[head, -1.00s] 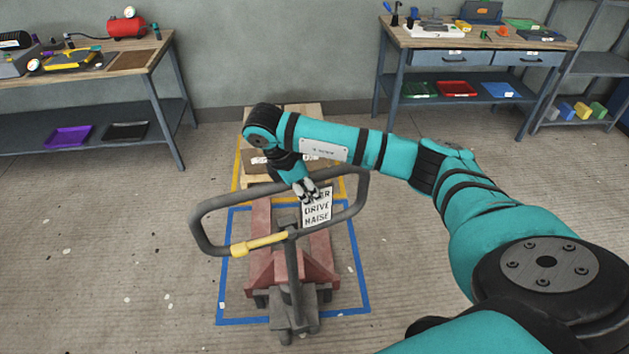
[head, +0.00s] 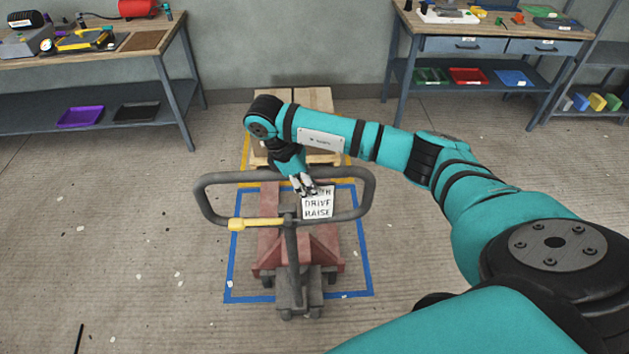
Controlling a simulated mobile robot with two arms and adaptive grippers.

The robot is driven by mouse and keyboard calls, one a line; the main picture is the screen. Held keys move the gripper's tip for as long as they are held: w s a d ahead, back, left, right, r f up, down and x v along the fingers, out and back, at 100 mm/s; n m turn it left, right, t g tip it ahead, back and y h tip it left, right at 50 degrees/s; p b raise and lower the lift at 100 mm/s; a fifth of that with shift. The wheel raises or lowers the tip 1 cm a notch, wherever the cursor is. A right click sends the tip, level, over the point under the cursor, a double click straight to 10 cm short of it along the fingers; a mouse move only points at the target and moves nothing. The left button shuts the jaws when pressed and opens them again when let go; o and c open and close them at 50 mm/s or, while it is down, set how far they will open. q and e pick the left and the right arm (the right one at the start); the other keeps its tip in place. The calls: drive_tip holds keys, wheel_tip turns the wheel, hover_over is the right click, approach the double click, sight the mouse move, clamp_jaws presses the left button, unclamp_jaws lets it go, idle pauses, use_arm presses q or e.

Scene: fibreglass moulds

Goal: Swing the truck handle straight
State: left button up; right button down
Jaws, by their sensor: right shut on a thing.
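The truck handle (head: 366,190) is a grey loop on an upright stem, with a yellow lever (head: 257,223) on the left of its lower bar. It stands nearly square across the red pallet truck (head: 327,250). My right gripper (head: 303,188) is shut on the far bar of the loop, near its middle; the fingers partly hide the bar. A white sign (head: 318,205) lettered DRIVE and RAISE shows within the loop, its top line partly covered. My left gripper is out of view.
A blue floor outline (head: 367,265) surrounds the truck. A wooden pallet (head: 315,97) lies behind it in a yellow outline. Workbenches stand at the back left (head: 185,55) and back right (head: 398,45). The floor left of the truck is mostly clear.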

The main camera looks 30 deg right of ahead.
drive_tip(key=c, duration=1.6)
unclamp_jaws()
drive_tip(key=shift+w+a+r, duration=0.15)
drive_tip(key=shift+w+a, duration=0.1)
drive_tip(key=shift+o, duration=1.4)
drive_tip(key=shift+a, duration=0.15)
drive_tip(key=shift+d, duration=0.25)
drive_tip(key=shift+r, duration=0.35)
drive_tip(key=v, duration=1.1)
drive_tip(key=shift+w+a, duration=0.15)
drive_tip(key=shift+a, duration=0.2)
